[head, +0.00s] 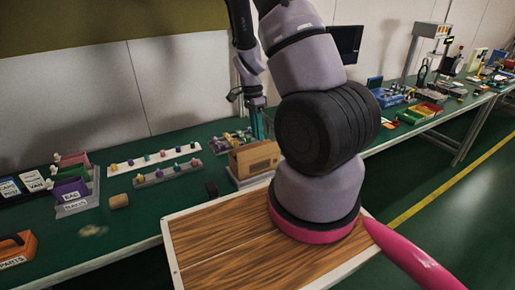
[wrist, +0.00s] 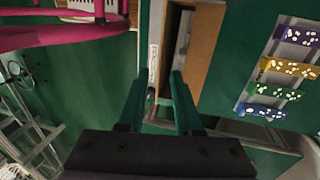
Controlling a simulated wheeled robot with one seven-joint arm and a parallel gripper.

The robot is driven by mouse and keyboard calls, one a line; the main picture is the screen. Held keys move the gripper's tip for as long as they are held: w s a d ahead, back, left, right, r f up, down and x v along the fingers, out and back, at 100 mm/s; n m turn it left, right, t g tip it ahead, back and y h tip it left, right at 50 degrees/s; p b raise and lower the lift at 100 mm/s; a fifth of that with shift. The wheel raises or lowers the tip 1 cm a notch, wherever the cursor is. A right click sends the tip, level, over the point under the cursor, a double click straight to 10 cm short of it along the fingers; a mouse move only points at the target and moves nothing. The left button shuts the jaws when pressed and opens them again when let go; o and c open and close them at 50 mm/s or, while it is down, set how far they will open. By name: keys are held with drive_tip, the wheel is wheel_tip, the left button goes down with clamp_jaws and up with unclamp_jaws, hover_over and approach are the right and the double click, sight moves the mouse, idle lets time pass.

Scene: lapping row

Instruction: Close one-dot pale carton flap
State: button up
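A tan carton (head: 254,159) stands on the green bench, just beyond my arm in the head view. In the wrist view the carton (wrist: 208,50) shows from above as a narrow open box with a dark gap and a grey-white inside. A tan panel on its right side may be the flap; I cannot tell for sure. No dot mark is readable. In the head view my gripper (head: 256,122) is above and behind the carton, partly hidden.
Racks with coloured pieces (head: 155,158) lie left of the carton, and coloured blocks (wrist: 290,70) show at right in the wrist view. Purple and other bins (head: 72,190) stand further left.

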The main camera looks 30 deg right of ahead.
sight(259, 147)
drive_tip(key=x, duration=0.6)
drive_tip(key=shift+f, duration=0.1)
clamp_jaws()
idle(1.3)
